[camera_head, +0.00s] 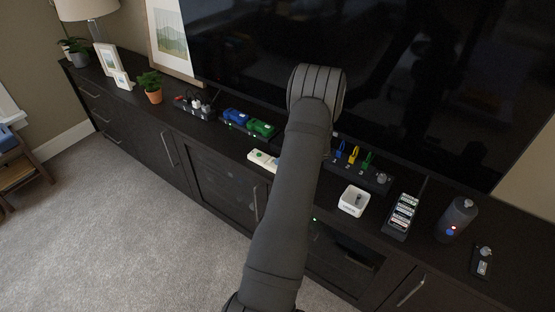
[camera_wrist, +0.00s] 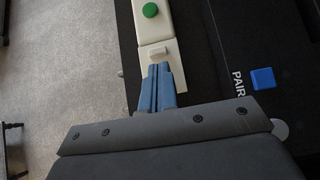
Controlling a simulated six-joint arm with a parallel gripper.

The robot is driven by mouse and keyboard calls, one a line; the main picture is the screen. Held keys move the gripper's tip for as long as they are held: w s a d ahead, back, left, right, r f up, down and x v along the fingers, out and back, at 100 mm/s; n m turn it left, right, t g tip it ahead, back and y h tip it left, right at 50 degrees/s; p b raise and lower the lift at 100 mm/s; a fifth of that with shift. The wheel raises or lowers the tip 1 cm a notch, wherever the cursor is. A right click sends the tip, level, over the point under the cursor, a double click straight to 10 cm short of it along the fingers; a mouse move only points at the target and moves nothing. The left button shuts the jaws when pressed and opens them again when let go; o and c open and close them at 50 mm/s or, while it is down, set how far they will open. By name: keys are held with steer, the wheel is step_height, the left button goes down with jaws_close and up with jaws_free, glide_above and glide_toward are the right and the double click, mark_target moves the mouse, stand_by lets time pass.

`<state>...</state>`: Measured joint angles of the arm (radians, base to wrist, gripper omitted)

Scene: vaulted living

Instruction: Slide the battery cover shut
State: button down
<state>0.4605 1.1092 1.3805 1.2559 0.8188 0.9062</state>
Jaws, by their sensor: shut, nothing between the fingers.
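A long off-white device with a round green button (camera_wrist: 150,10) runs down the upper middle of the wrist view. Its lower end has a paler cover piece with a small raised ridge (camera_wrist: 154,49), and a seam shows between the two parts. My gripper (camera_wrist: 158,70) is shut, its blue fingers together and empty. The tips are at the near end of the cover piece, just below the ridge; I cannot tell whether they touch it. In the head view the white device (camera_head: 262,158) lies near the cabinet's front edge, partly hidden by my arm. My gripper is hidden there.
A blue square (camera_wrist: 262,78) beside the word PAIR lies right of the device. On the dark cabinet stand blue (camera_head: 235,115) and green (camera_head: 261,128) items, a white box (camera_head: 353,201), a battery rack (camera_head: 402,214) and a grey cylinder (camera_head: 457,217). A large screen (camera_head: 430,80) stands behind.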

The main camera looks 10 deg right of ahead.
steer(key=shift+s+d, duration=0.75)
steer(key=shift+d, duration=0.05)
steer(key=v, duration=1)
steer(key=shift+f, duration=0.1)
steer(key=x, duration=0.9)
steer(key=shift+w+a+f, duration=0.1)
steer(key=shift+w+a, duration=0.1)
steer(key=shift+a, duration=0.1)
steer(key=w+a, duration=0.2)
steer(key=w, duration=0.1)
steer(key=shift+a+f, duration=0.15)
steer(key=shift+a, duration=0.25)
steer(key=shift+s+d, duration=0.65)
steer(key=shift+d, duration=0.05)
steer(key=shift+s+d, duration=0.6)
steer(key=shift+s, duration=0.05)
steer(key=shift+w+a, duration=0.1)
